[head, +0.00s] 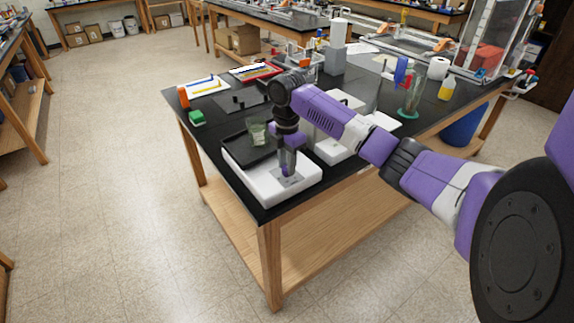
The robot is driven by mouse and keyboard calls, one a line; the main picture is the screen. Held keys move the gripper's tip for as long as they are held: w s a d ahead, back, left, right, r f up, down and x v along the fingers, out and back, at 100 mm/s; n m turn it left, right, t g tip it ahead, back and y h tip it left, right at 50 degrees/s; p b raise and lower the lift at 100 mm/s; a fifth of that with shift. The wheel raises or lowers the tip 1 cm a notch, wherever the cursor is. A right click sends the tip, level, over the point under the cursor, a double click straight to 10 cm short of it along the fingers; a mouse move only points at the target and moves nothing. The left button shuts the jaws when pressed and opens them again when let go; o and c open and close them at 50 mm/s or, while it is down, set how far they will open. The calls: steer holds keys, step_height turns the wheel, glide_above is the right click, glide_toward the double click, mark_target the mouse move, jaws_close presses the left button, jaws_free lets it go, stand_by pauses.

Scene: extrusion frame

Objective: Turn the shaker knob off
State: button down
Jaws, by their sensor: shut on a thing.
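The shaker (262,184) is a white box with a black top tray (236,151), standing at the near left corner of the black bench. A clear beaker (257,132) stands on its tray. My gripper (287,174) points down over the shaker's front panel (295,183), at its right part. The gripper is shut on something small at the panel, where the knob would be. The knob itself is hidden behind the fingers, so its setting cannot be seen.
A second white device (333,149) stands just right of the shaker. Behind are a green block (197,117), an orange item (183,97) and a red tray (255,71). A glass flask (412,98) and yellow bottle (446,89) stand at the right. Floor left of the bench is clear.

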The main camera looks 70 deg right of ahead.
steer(key=shift+n, duration=1)
steer(key=c, duration=1.1)
jaws_free()
steer(key=shift+r, duration=0.1)
step_height(320, 180, up, 8)
steer(key=shift+f+b, duration=0.15)
steer(key=shift+b, duration=0.6)
